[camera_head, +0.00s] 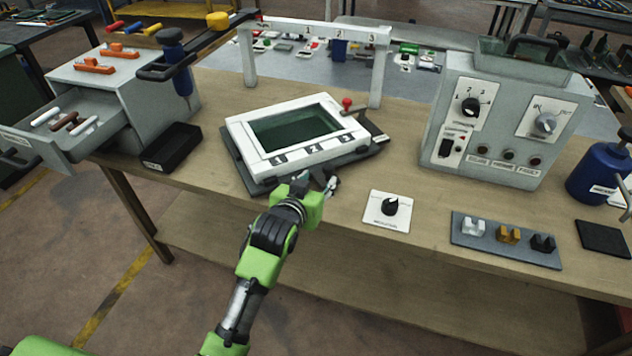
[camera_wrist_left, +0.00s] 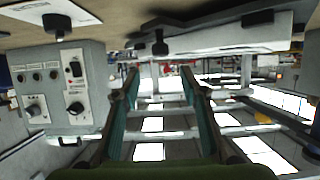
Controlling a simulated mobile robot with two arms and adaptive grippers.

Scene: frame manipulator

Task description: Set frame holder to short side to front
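The frame holder (camera_head: 240,133) is a white rectangular frame around a dark green panel (camera_head: 296,128). It lies on a dark base plate (camera_head: 262,186) on the workbench, slightly turned, with a long, number-marked side toward the front. My right gripper is out of view.
A white numbered gantry (camera_head: 315,30) stands behind the holder. A grey control box (camera_head: 505,120) is at right. A black tray (camera_head: 172,147) and an open drawer (camera_head: 70,140) are at left. Bench between is clear.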

